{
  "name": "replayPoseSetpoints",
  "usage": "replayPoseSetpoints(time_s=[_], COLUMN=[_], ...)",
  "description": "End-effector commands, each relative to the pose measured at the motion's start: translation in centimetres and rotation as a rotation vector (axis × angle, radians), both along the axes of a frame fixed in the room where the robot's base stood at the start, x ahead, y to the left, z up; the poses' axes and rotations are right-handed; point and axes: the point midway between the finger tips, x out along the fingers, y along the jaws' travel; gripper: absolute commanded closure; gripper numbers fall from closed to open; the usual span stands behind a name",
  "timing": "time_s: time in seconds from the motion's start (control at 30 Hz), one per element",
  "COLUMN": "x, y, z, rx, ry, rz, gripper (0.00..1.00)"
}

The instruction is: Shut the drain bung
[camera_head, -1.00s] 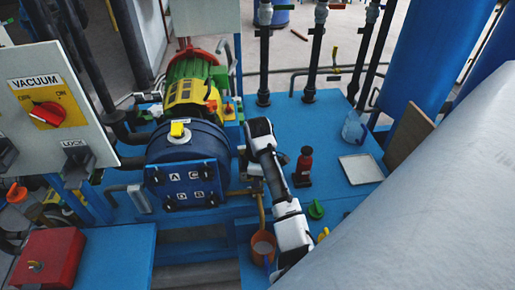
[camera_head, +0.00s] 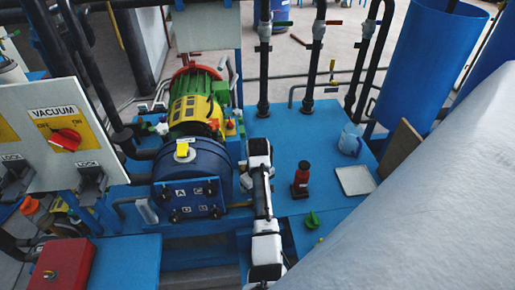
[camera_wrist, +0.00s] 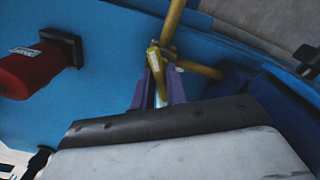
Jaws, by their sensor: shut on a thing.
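In the wrist view, my gripper (camera_wrist: 158,84) has its two purple fingers closed around a slim yellow handle (camera_wrist: 154,57). The handle meets a yellow-brass drain pipe (camera_wrist: 171,28), which branches to the right just beyond the fingertips. I cannot tell whether this handle is the drain bung itself. In the head view, my white and black arm reaches down beside the blue vessel (camera_head: 192,170), and the gripper and pipe end cannot be made out.
A red fitting (camera_head: 301,180) stands on the blue deck, also in the wrist view (camera_wrist: 32,72). A green knob (camera_head: 312,219), a pale tray (camera_head: 355,180) and a clear blue jug (camera_head: 350,139) are to the right. A large grey cylinder (camera_head: 430,205) blocks the lower right.

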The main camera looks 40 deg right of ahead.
Motion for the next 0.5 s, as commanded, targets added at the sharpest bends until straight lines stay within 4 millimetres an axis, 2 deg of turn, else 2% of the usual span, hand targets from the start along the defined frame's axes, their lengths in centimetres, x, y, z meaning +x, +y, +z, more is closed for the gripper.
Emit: replayPoseSetpoints(time_s=[0.5], x=[0.08], y=[0.12], z=[0.11], rx=[0.002], ry=[0.000], rz=[-0.488], gripper=[1.00])
